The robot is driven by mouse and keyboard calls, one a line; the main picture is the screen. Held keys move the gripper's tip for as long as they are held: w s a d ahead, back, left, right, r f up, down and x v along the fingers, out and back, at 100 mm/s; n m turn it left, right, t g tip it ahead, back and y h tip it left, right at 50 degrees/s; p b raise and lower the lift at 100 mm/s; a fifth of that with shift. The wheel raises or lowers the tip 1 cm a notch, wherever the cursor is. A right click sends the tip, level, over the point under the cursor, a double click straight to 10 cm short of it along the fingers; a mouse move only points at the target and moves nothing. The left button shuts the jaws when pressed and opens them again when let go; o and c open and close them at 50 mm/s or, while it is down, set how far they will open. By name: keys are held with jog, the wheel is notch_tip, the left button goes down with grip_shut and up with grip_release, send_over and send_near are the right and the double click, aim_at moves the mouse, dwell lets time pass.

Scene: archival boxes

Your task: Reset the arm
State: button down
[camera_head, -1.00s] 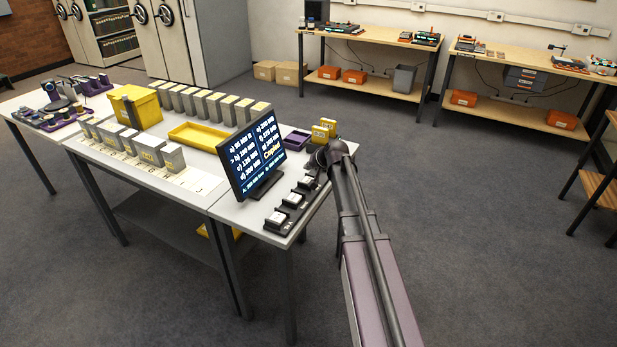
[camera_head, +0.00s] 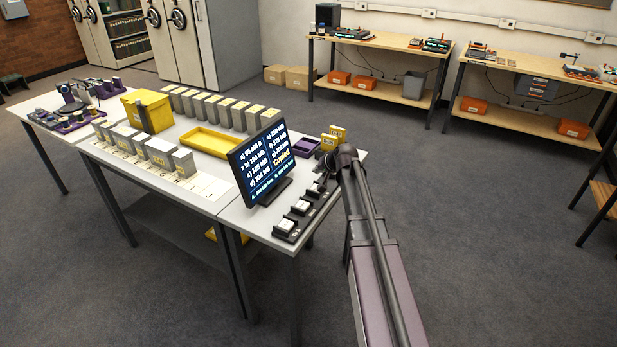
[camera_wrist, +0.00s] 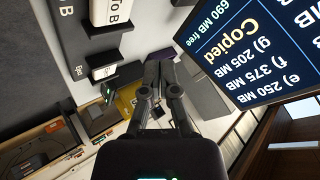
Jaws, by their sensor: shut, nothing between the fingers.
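My arm reaches from the lower right of the head view to the right end of the table (camera_head: 262,230). My gripper (camera_wrist: 155,88) shows in the wrist view with its fingers together and nothing between them. In the head view the gripper end (camera_head: 326,166) is small and partly hidden by my arm. It is beside the monitor (camera_head: 264,162), whose screen reads "Copied". The monitor also shows in the wrist view (camera_wrist: 250,45), to the right of the fingers. A row of black devices with white labels (camera_head: 300,207) lies along the table's front right edge, close to the gripper.
Yellow boxes (camera_head: 333,137) and a purple tray (camera_head: 304,147) stand behind the gripper. Grey boxes (camera_head: 183,163), a yellow tray (camera_head: 209,141) and a yellow bin (camera_head: 148,108) fill the table to the left. Open carpet (camera_head: 470,240) lies to the right.

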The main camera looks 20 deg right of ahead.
jog(key=s+a+n+g+h+p, duration=0.1)
jog(key=s+a+n+g+p, duration=0.1)
jog(key=s, duration=1.4)
jog(key=s+a+r+n+g+h+p, duration=0.1)
jog(key=s+a+n+g+h+p, duration=0.1)
jog(key=s+a+g+p, duration=0.3)
jog(key=s+a+g, duration=0.1)
jog(key=s+a, duration=0.3)
jog(key=s, duration=0.7)
jog(key=shift+a+r+n+g, duration=0.2)
jog(key=shift+a+n+g, duration=0.1)
jog(key=shift+n, duration=0.1)
